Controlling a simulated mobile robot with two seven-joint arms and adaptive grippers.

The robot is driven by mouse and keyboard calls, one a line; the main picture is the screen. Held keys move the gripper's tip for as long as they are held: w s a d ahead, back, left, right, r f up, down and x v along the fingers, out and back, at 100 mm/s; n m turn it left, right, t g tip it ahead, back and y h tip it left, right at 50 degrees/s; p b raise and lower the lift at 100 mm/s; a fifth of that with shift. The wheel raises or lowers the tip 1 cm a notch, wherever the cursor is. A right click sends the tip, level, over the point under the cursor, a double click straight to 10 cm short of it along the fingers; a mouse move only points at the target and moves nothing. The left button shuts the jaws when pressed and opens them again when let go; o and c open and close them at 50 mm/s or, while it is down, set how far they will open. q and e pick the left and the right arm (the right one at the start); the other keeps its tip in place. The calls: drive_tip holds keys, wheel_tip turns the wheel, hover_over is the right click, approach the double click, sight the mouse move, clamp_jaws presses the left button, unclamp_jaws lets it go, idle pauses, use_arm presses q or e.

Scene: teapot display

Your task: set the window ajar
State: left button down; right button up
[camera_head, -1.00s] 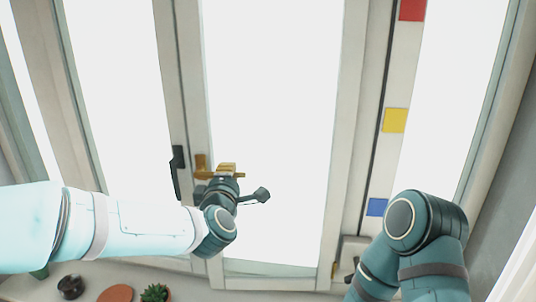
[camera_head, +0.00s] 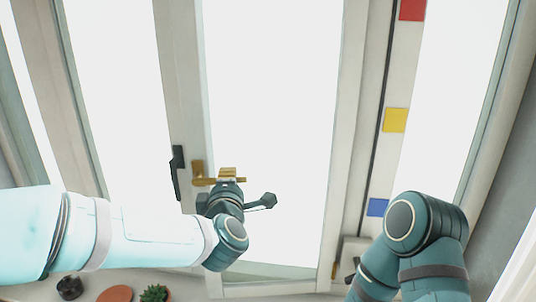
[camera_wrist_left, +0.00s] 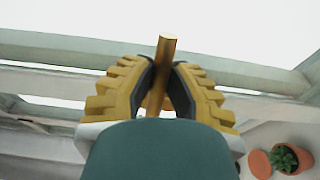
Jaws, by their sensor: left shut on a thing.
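The window (camera_head: 335,130) is a tall pane in a pale frame in the middle of the head view. Its brass handle (camera_head: 197,169) sits on the frame's left side, its lever pointing right across the glass. In the left wrist view, the brass lever (camera_wrist_left: 166,52) stands between the yellow ridged fingers. My left gripper (camera_head: 228,174) is shut on this lever; it also shows in the left wrist view (camera_wrist_left: 162,85). My right arm is folded at the lower right, and its gripper is out of view.
A black handle (camera_head: 177,172) is on the neighbouring frame to the left. Red (camera_head: 412,9), yellow (camera_head: 396,120) and blue (camera_head: 377,207) squares are on the right post. A potted plant (camera_head: 154,293), a terracotta round (camera_head: 115,294) and a dark pot (camera_head: 69,287) stand below my left arm.

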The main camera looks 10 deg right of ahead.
use_arm(q)
drive_tip(key=shift+s+d+n+y, duration=0.15)
drive_tip(key=shift+s+n+y, duration=0.5)
drive_tip(key=shift+s, duration=0.65)
drive_tip(key=shift+s+d+n+y+b, duration=0.2)
drive_tip(key=shift+s+y+b, duration=0.1)
drive_tip(key=shift+s+y, duration=0.3)
drive_tip(key=shift+s+d+n+y+b, duration=0.15)
drive_tip(key=shift+s+y+b, duration=0.15)
drive_tip(key=shift+s, duration=0.4)
drive_tip(key=shift+a, duration=0.1)
drive_tip(key=c, duration=0.8)
unclamp_jaws()
